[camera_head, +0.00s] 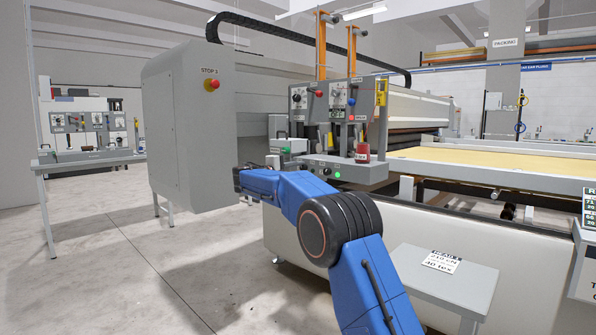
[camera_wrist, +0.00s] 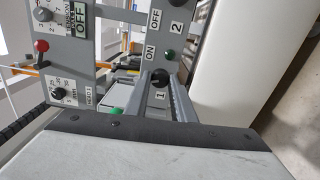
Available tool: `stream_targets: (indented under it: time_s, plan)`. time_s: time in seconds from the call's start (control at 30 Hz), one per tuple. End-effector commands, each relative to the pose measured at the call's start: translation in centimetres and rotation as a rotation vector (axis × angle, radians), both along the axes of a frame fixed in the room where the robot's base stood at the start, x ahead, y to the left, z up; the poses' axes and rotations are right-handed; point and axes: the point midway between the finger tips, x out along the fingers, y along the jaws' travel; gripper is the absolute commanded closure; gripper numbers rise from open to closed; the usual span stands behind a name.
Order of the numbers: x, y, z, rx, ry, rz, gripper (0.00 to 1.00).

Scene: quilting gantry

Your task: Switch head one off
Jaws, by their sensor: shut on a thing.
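In the wrist view, a grey switch plate carries ON and OFF labels and the numbers 1 and 2. The black knob of switch one (camera_wrist: 160,76) sits by the number 1. My gripper (camera_wrist: 161,88) is shut on this knob, its two grey fingers on either side. The fingers hide part of the knob, so I cannot tell which way it points. In the head view, the grey control panel (camera_head: 368,174) shows a lit green lamp (camera_head: 337,175). My blue arm hides the gripper there.
The machine's upper panel has a red-tipped lever (camera_wrist: 41,46) and a dial (camera_wrist: 58,93). A grey cabinet with a red stop button (camera_head: 212,84) stands left of the panel. A small table (camera_head: 470,285) with a card stands at front right. Floor at left is clear.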

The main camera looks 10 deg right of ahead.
Motion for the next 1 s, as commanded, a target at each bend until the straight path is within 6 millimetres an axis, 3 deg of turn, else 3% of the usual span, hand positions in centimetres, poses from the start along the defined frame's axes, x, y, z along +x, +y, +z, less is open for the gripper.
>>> stream_targets:
  time_s: [0.4, 0.97, 1.0]
  plan:
    - [0.02, 0.14, -0.14, -0.114, 0.158, 0.002, 1.0]
    - [0.03, 0.17, -0.18, -0.131, 0.182, 0.002, 1.0]
    - [0.03, 0.16, -0.19, -0.131, 0.182, 0.002, 0.7]
